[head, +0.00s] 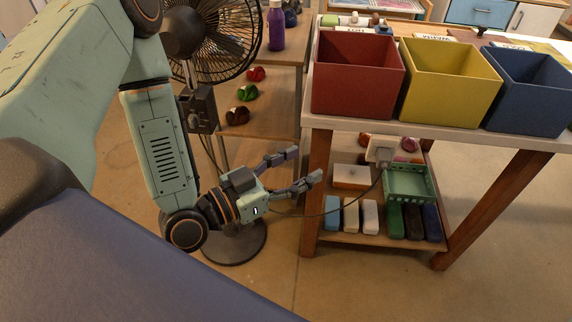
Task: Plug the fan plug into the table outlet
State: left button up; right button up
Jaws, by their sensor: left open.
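The black fan (215,38) stands at the upper left, with its round base (235,245) on the floor behind my left arm. My right gripper is not in view.
Red (357,80), yellow (450,85) and blue (528,95) bins stand on the table (440,131). Its lower shelf holds a green basket (408,184) and several blocks. A wooden bench (262,110) with colored objects stands left of it. Table legs flank the shelf.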

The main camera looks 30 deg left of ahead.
pick_arm(q)
jog(key=shift+s+a, duration=0.15)
jog(key=shift+a, duration=0.15)
dwell(0.5)
